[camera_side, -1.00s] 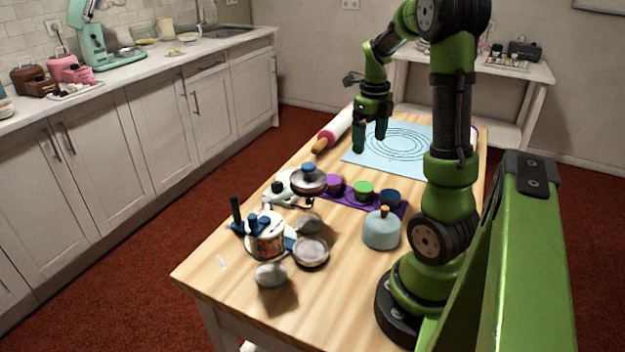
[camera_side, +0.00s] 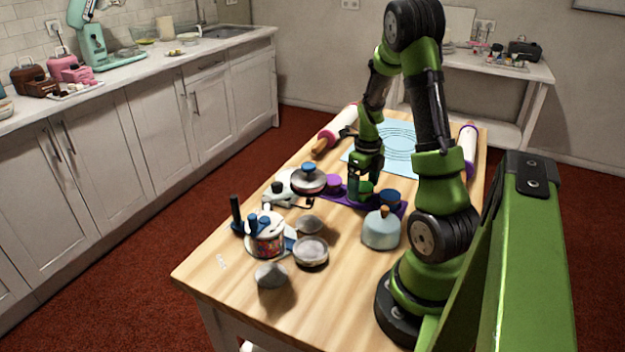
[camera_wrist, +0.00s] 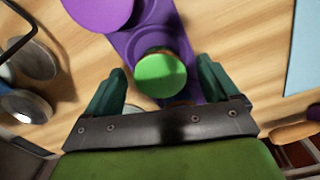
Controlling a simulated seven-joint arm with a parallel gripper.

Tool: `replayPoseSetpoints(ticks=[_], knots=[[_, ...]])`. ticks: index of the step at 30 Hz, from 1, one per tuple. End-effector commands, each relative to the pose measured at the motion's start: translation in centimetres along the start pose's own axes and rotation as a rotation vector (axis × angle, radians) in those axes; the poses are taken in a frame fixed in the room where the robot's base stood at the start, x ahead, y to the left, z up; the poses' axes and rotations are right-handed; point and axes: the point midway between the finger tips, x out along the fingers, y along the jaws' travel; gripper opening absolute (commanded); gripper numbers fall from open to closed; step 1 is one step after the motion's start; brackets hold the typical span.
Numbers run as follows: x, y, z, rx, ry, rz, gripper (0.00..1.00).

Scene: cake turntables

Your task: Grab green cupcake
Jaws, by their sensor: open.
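The green cupcake (camera_wrist: 160,76) sits on the purple strip (camera_wrist: 183,48), between the purple cupcake (camera_wrist: 100,12) and, in the side view, the blue cupcake (camera_side: 391,198). My gripper (camera_wrist: 161,70) is open and points down over the green cupcake, with one dark green finger on each side of it. In the wrist view gaps show between the cupcake and both fingers. In the side view my gripper (camera_side: 362,190) hides most of the green cupcake, so its exact height over the strip is hard to tell.
The purple cupcake (camera_side: 334,183) is close to the left of my gripper. A pale blue dome with a knob (camera_side: 381,231) stands in front. A raised pan (camera_side: 309,182) and a decorated pot (camera_side: 267,238) are at left. A blue mat (camera_side: 400,150) and rolling pins lie behind.

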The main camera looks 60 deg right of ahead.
Motion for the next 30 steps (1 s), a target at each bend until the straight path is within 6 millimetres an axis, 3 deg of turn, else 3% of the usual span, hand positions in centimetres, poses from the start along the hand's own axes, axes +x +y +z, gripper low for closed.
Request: replayPoseSetpoints(ticks=[7,19,26,30], knots=[[0.1,0.0,0.0,0.0,0.0,0.0,0.87],[0.1,0.0,0.0,0.0,0.0,-0.001,0.27],[-0.1,0.0,0.1,0.0,-0.001,-0.001,0.27],[-1.7,0.0,0.1,-0.002,-0.004,-0.004,0.27]])
